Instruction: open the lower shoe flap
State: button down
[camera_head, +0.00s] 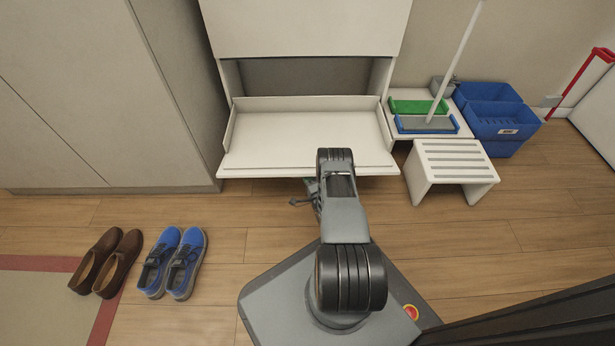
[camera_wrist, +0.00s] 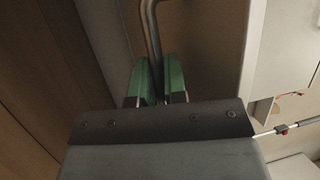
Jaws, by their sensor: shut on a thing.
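The lower shoe flap (camera_head: 280,140) of the white cabinet hangs tipped out and down in the head view, with its inner face and low side walls showing. The dark cabinet opening (camera_head: 310,76) shows behind it. My gripper (camera_wrist: 161,78) has its green fingers on either side of a grey bar handle (camera_wrist: 152,30) in the wrist view and is shut on it. In the head view my gripper (camera_head: 303,200) is at the flap's front edge, partly hidden by my arm. The handle's grip point is hidden there.
The upper flap (camera_head: 305,28) is shut. A white stool (camera_head: 455,160), green and blue trays and blue bins (camera_head: 500,125) stand close on the right. Brown shoes (camera_head: 106,262) and blue shoes (camera_head: 173,263) lie on the floor at left. A tall cabinet (camera_head: 110,80) borders the left.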

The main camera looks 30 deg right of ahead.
jog(key=c, duration=1.3)
grip_release()
jog(key=shift+d+r, duration=0.1)
jog(key=shift+d, duration=0.15)
jog(key=shift+o, duration=0.5)
jog(key=shift+a, duration=0.2)
